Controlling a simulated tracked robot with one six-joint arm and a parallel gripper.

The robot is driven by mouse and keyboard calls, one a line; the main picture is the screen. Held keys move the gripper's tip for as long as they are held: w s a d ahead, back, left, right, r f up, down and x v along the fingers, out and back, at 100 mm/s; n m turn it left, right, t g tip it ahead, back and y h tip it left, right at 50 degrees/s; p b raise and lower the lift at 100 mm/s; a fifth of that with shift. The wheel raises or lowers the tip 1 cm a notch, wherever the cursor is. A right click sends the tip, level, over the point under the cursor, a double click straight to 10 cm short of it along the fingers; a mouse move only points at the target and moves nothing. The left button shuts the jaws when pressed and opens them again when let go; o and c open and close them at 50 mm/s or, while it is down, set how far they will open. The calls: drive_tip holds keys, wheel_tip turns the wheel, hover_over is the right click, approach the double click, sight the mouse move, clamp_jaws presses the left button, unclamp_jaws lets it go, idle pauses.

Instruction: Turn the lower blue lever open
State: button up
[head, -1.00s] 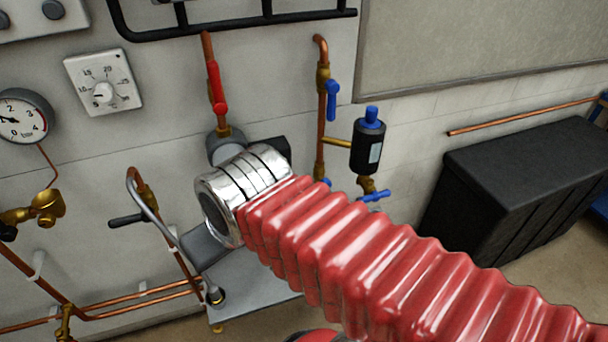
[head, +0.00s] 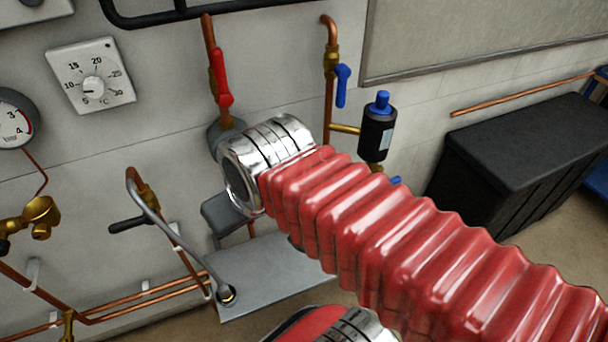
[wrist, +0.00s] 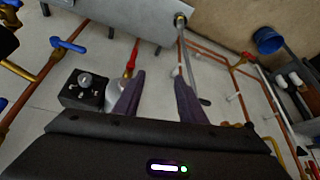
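In the wrist view, the lower blue lever (wrist: 68,45) lies across a copper pipe at a brass valve, left of my gripper. My gripper (wrist: 158,80) has two purple fingers well apart, with nothing held between them. The lever is outside the fingers and apart from them. In the head view my red ribbed arm hides this lever and the gripper fingers. The upper blue lever (head: 342,85) points down along the same pipe, and part of it also shows at the left edge of the wrist view (wrist: 3,104).
A black cylinder (head: 377,130) with a blue cap branches off this pipe; a blue handle (head: 396,180) shows beneath it. Red levers stand on the neighbouring pipe, above (head: 221,78) and below (wrist: 132,58) the pump (wrist: 85,88). A grey shelf (head: 275,285) lies below.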

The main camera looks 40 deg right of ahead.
drive_tip(key=d+f+m+g+y, duration=0.1)
drive_tip(key=d+f+m+y, duration=0.3)
drive_tip(key=d+f+m, duration=0.5)
drive_tip(key=d+f+m+y, duration=0.4)
drive_tip(key=d+f, duration=0.1)
drive_tip(key=f, duration=0.7)
drive_tip(key=w+d+m+t+h, duration=0.1)
drive_tip(key=w+d+t+h, duration=0.1)
drive_tip(key=d, duration=0.4)
drive_tip(key=w+d+f+m+t+h, duration=0.1)
drive_tip(key=w+d+m+t+h, duration=0.1)
drive_tip(key=d+t, duration=0.3)
drive_tip(key=w+d+f+m+t+h, duration=0.1)
drive_tip(key=w+d+t+h, duration=0.1)
drive_tip(key=d+t, duration=0.2)
drive_tip(key=d, duration=0.3)
drive_tip(key=shift+w+d+f, duration=0.25)
drive_tip(key=shift+d, duration=0.05)
drive_tip(key=shift+w, duration=0.1)
drive_tip(key=x, duration=1.3)
drive_tip(key=shift+w, duration=0.35)
